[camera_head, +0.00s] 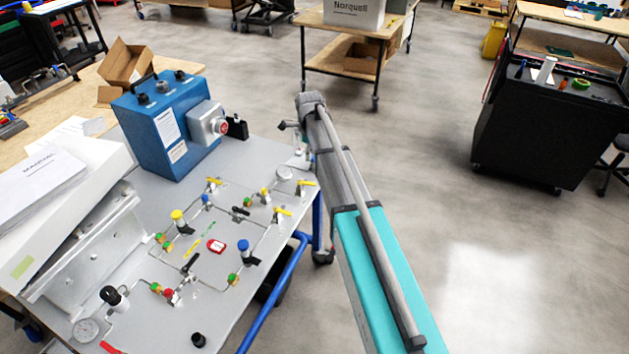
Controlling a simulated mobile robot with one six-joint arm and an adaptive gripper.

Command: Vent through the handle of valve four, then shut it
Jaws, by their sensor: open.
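A grey panel (215,285) lies on the table and carries thin tubing with several small valves. Some valves have yellow lever handles, among them one at the right edge (307,184), one below it (282,211) and one near the blue box (213,182). Two levers are black, one mid-panel (240,211) and one lower left (190,262). No valve number is readable, so I cannot tell which is valve four. My gripper (287,126) shows small and partly hidden at the arm's far end, beyond the panel's right edge, open and apart from the valves.
A blue box (165,125) with a grey switch housing stands at the panel's back. A white manual (45,180) lies at left. A pressure gauge (87,329) sits lower left. A black cart (545,120) stands right; the floor between is clear.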

